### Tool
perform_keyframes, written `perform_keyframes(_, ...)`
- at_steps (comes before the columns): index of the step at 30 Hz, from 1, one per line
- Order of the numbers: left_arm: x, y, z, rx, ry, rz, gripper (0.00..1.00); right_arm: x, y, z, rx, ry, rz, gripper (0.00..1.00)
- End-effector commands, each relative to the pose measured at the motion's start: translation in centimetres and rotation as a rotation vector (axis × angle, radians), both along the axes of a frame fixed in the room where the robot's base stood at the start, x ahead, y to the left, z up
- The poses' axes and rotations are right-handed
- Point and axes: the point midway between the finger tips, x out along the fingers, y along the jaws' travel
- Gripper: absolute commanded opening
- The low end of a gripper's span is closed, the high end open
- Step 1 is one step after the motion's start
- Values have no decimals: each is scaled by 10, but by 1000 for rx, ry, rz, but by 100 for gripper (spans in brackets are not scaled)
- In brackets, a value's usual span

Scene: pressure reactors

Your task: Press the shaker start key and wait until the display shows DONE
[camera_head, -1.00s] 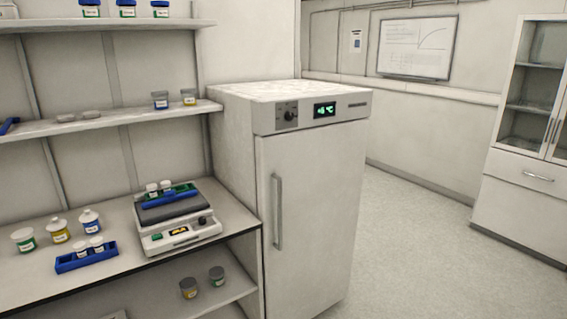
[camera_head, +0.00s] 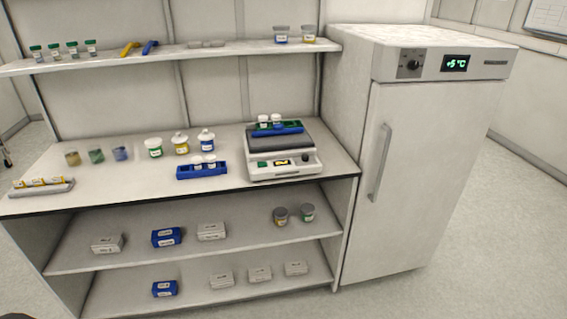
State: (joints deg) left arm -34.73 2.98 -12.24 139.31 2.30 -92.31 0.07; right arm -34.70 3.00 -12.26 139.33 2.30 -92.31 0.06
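The shaker (camera_head: 284,167) stands at the right end of the bench, beside the fridge. It has a pale body and a dark platform (camera_head: 279,140). A blue and green rack (camera_head: 278,129) with white-capped vials sits on the platform. On its front face are a green key (camera_head: 262,164), a small lit amber display (camera_head: 282,162) and a dark knob (camera_head: 306,157). The display's text is too small to read. Neither of my grippers shows in the head view.
A blue rack (camera_head: 202,171) with white-capped vials stands left of the shaker. Jars (camera_head: 154,148) and a tray (camera_head: 41,187) stand farther left. The fridge (camera_head: 425,160) bounds the right side. The bench's front strip (camera_head: 130,190) is clear. A shelf (camera_head: 190,55) hangs above.

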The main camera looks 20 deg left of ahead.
Motion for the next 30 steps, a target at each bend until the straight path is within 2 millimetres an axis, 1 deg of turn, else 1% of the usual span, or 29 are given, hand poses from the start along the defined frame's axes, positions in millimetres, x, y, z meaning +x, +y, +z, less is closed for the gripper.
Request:
perform_keyframes(10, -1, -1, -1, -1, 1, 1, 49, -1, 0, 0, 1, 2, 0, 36)
perform_keyframes(14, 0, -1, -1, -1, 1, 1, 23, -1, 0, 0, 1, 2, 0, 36)
perform_keyframes(15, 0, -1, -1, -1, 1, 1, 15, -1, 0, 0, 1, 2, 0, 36)
perform_keyframes(17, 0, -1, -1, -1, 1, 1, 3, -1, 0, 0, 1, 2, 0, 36)
perform_keyframes(18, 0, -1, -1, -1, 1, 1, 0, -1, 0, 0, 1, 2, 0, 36)
perform_keyframes(30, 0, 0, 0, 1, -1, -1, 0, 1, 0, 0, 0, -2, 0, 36)
